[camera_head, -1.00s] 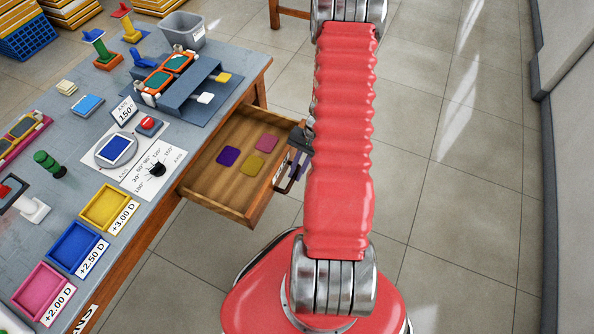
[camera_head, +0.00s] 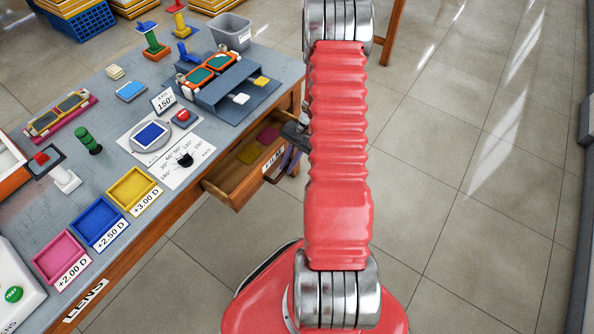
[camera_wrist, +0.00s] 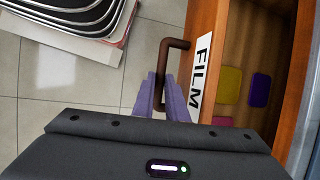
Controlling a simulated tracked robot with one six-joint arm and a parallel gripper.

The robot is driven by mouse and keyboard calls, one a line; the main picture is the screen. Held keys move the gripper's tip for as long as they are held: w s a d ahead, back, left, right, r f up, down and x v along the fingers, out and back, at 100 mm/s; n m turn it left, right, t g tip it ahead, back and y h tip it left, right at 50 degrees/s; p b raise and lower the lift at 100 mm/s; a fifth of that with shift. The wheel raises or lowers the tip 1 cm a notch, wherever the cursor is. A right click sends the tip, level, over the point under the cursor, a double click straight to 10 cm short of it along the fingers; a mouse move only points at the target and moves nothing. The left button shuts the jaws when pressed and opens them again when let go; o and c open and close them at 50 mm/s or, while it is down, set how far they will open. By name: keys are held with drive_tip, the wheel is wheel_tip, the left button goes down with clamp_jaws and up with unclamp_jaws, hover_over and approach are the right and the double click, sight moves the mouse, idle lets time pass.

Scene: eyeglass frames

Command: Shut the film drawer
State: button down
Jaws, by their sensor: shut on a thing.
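The wooden film drawer (camera_head: 236,184) is partly open under the grey bench. Its front carries a white FILM label, which shows large in the wrist view (camera_wrist: 201,72). Coloured film squares lie inside, a yellow one (camera_wrist: 227,86) and a purple one (camera_wrist: 260,90) in the wrist view. The dark bracket handle (camera_wrist: 172,75) sticks out from the drawer front. My gripper (camera_wrist: 163,98) is shut on the handle, with its purple fingers on either side of the bar. In the head view my arm hides part of the gripper.
The bench top (camera_head: 120,100) holds yellow, blue and pink trays, a lens dial and a grey stand with orange frames (camera_head: 212,72). A grey bin (camera_head: 231,32) stands at the back. The tiled floor to the right is clear.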

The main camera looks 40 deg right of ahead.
sight(265, 151)
drive_tip(key=w, duration=0.3)
drive_tip(key=w+a, duration=0.1)
drive_tip(key=w, duration=0.2)
drive_tip(key=w+a, duration=0.1)
drive_tip(key=w, duration=0.3)
drive_tip(key=c, duration=1.8)
unclamp_jaws()
drive_tip(key=shift+o, duration=0.2)
drive_tip(key=shift+s, duration=0.1)
drive_tip(key=v, duration=1.3)
drive_tip(key=shift+d+r, duration=0.2)
drive_tip(key=shift+r, duration=0.1)
